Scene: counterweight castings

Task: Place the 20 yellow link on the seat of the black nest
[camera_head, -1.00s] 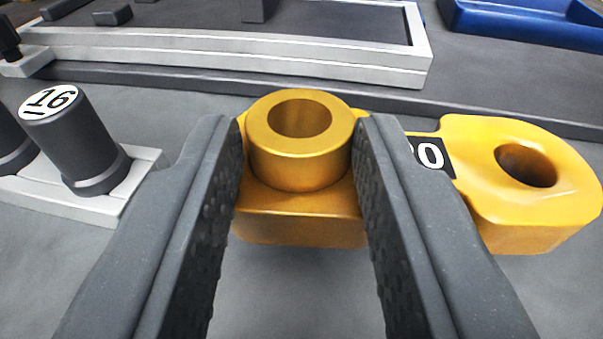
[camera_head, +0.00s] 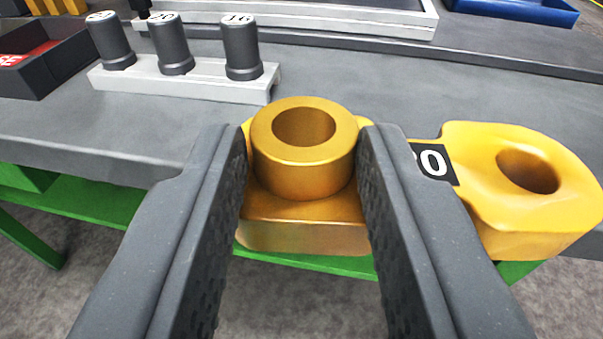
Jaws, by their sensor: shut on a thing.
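The yellow link (camera_head: 530,215) is held in my gripper (camera_head: 305,165). Both fingers are shut on its round boss end, which has a hole in the top. Its other end, with a second hole, sticks out to the right past the right finger. A black label on it shows part of a number ending in 0, partly hidden by that finger. The link hangs over the front edge of the bench, apart from it as far as I can see. I cannot make out the black nest for certain in this view.
A light rail with three dark numbered posts (camera_head: 172,52) stands on the grey bench (camera_head: 390,95). A dark box with red labels (camera_head: 40,60) is at the left. A grey-framed tray (camera_head: 330,15) and a blue tray (camera_head: 520,10) lie at the back. The green bench frame (camera_head: 90,200) shows below.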

